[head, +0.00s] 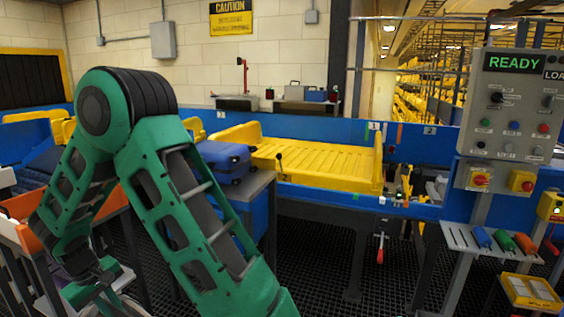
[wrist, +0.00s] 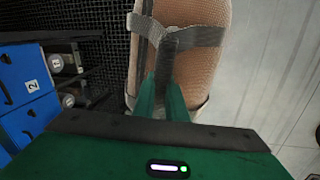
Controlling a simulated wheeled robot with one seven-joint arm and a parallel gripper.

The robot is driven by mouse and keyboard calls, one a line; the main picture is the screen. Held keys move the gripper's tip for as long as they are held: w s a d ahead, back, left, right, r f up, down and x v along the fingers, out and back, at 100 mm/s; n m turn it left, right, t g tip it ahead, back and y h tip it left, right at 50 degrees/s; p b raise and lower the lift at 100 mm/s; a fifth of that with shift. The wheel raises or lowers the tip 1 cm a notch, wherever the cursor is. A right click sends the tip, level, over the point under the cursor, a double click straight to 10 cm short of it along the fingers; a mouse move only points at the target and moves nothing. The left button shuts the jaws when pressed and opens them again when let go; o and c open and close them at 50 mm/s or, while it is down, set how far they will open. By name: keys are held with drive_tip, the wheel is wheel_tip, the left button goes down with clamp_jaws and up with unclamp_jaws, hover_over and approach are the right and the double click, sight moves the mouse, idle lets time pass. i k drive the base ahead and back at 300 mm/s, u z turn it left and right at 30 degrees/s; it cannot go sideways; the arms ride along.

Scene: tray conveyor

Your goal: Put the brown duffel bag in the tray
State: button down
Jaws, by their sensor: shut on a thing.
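The brown duffel bag (wrist: 205,60), tan and mesh-textured with grey straps, fills the upper middle of the wrist view. My gripper (wrist: 162,82) is shut on its grey strap, and the green fingers hide part of it. Floor shows around the bag. In the head view my arm reaches down at the lower left, and I cannot clearly make out the bag there. The yellow tray (head: 322,152) lies on the blue conveyor in the middle, to the right of my arm. Its visible floor is bare.
A blue suitcase (head: 228,160) stands on a table just left of the tray. A control panel (head: 516,105) reading READY stands at the right. An orange-edged bin (head: 22,238) is at the far left. Blue numbered boxes (wrist: 25,85) show left in the wrist view.

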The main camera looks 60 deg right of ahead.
sight(334, 167)
drive_tip(key=k, duration=1.15)
drive_tip(key=z, duration=1.55)
drive_tip(key=i, duration=1)
